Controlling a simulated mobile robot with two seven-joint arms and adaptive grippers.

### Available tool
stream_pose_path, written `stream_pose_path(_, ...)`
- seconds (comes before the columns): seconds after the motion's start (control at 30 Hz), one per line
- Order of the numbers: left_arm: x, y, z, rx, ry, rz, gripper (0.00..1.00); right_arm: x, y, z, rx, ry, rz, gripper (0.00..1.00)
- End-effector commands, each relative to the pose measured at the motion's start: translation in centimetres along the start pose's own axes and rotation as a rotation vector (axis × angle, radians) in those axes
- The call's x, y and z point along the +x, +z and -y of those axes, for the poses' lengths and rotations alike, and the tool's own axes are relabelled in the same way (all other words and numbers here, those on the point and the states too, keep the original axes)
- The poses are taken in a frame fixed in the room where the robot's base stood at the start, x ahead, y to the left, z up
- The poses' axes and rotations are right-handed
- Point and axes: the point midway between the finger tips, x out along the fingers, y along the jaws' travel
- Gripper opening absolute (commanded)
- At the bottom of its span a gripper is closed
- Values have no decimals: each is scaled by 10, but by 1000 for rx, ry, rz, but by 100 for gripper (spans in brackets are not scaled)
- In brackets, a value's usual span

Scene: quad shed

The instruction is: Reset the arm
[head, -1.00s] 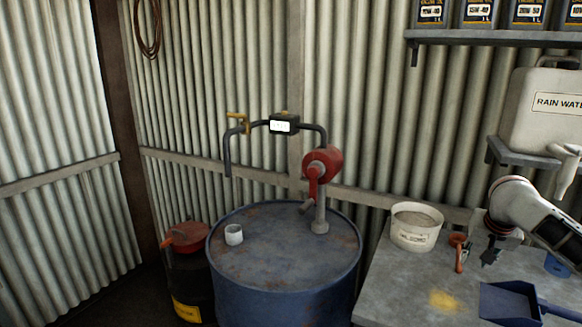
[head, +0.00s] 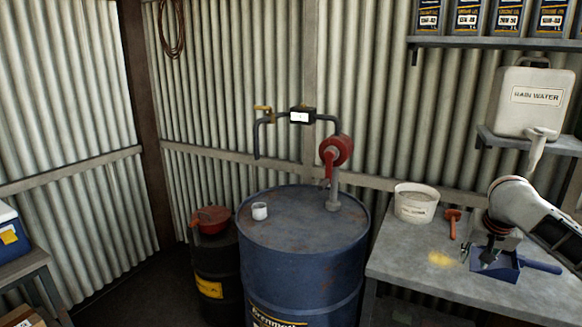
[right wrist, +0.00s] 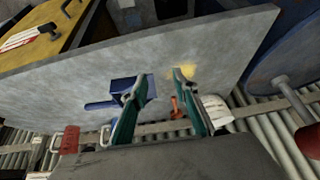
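My right arm comes in from the right in the head view. Its gripper (head: 477,257) points down over the grey workbench (head: 405,255), in front of the blue dustpan (head: 507,268) in the picture. In the right wrist view the two green fingers stand wide apart, with nothing between them, so the gripper (right wrist: 157,84) is open. The dustpan (right wrist: 122,88) lies on the bench beyond the fingers. My left arm and gripper are not in view.
A rain water container (head: 535,100) sits on a shelf at right. Dark floor shows at left.

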Motion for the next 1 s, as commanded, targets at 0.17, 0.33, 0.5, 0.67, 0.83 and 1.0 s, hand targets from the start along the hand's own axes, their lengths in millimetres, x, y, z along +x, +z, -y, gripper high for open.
stream_pose_path(0.17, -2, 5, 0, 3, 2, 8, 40, 31, 32, 28, -70, -49, 12, 29)
stream_pose_path(0.33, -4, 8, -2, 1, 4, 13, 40, 67, 76, 62, -161, -125, 13, 29)
stream_pose_path(0.5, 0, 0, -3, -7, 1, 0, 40, 107, 142, 102, -267, -227, 5, 29)
stream_pose_path(0.67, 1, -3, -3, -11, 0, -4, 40, 138, 220, 137, -367, -344, -28, 29)
stream_pose_path(0.83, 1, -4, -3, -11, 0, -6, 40, 156, 300, 158, -447, -447, -92, 29)
stream_pose_path(1.0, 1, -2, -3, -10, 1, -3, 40, 161, 373, 162, -510, -509, -179, 29)
